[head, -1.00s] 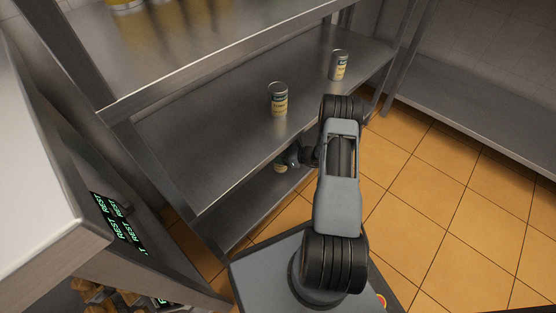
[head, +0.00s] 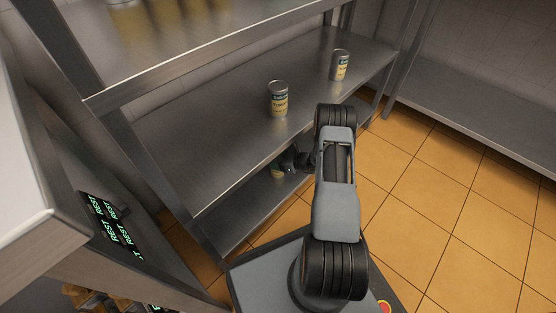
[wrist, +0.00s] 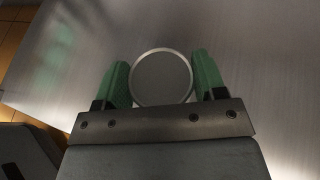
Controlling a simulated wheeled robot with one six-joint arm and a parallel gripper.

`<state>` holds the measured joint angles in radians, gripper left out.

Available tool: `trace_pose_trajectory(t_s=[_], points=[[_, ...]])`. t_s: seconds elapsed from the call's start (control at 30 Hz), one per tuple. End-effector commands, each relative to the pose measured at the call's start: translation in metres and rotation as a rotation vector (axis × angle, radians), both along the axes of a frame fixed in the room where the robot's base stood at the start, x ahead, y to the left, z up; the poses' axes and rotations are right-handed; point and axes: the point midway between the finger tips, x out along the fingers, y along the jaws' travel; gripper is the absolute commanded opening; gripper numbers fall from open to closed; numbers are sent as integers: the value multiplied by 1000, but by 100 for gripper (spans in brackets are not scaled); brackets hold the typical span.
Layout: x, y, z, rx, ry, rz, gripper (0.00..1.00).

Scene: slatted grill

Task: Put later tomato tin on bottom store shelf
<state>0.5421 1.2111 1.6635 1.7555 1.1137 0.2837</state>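The tin (head: 277,173) in my gripper shows low in the head view, over the bottom shelf (head: 240,208), partly hidden by my gripper (head: 284,168) and the middle shelf's edge. In the wrist view its round grey top (wrist: 161,78) sits between the two green fingers of my gripper (wrist: 162,75). The fingers lie close against both sides, and the gripper looks shut on it. The tin looks upright. I cannot tell whether its base touches the bottom shelf. Its label is not readable.
Two similar yellow-labelled tins stand on the middle shelf (head: 190,150): one near the centre (head: 278,99), one further right (head: 340,65). A metal upright (head: 150,165) bounds the rack at left. A counter (head: 30,190) stands at left. Tiled floor (head: 440,210) lies open at right.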

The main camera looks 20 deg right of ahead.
Motion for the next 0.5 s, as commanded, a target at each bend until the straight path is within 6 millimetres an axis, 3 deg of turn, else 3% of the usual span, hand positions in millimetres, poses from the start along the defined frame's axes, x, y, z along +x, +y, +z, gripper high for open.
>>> trace_pose_trajectory(t_s=[0.27, 0.5], points=[[0, 0, 0, -1, 1, 0, 90], [0, 0, 1, 0, 0, 0, 90]])
